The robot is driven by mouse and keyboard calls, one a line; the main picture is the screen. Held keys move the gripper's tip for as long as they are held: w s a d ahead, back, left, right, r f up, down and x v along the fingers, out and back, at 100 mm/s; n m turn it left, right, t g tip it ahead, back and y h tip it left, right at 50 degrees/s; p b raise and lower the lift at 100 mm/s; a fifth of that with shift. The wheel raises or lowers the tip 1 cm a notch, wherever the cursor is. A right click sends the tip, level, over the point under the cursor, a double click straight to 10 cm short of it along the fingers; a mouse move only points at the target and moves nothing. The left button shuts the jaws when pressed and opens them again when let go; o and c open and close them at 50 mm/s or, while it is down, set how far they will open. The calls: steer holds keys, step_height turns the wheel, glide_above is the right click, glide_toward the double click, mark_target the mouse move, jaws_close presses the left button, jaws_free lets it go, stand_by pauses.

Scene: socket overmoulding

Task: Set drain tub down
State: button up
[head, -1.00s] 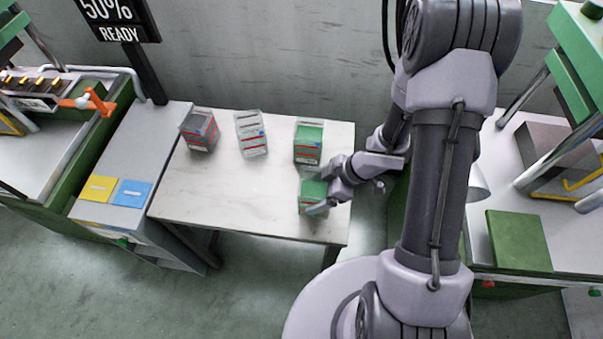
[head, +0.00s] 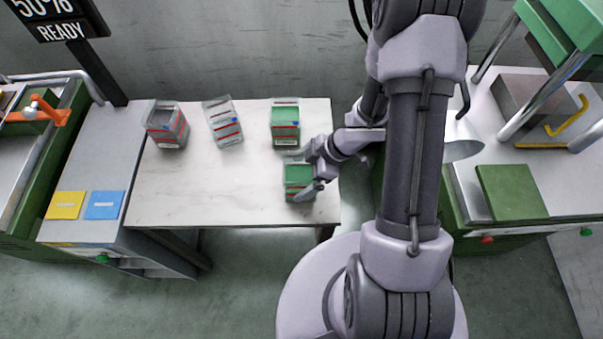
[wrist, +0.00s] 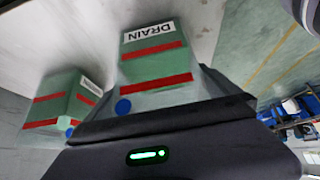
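The drain tub (head: 298,177), a clear box with green contents and red stripes, is at the front right of the pale table (head: 205,200). My gripper (head: 307,188) is around it and appears shut on it. In the wrist view the tub (wrist: 155,62) shows its DRAIN label, two red stripes and a blue dot, close against the dark gripper body. The fingertips are mostly hidden there. The tub looks upright, on or just above the tabletop; I cannot tell whether its base touches.
A second green tub (head: 285,125) stands behind it. A pale, slightly turned tub (head: 224,124) and a dark grey tub (head: 167,126) stand further left. Yellow (head: 66,205) and blue (head: 104,205) cards lie on the left bench. The table's front left is clear.

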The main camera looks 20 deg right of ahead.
steer(key=p+v, duration=0.5)
steer(key=v, duration=0.2)
steer(key=shift+d+r, duration=0.1)
steer(key=shift+r, duration=0.3)
steer(key=shift+f, duration=0.1)
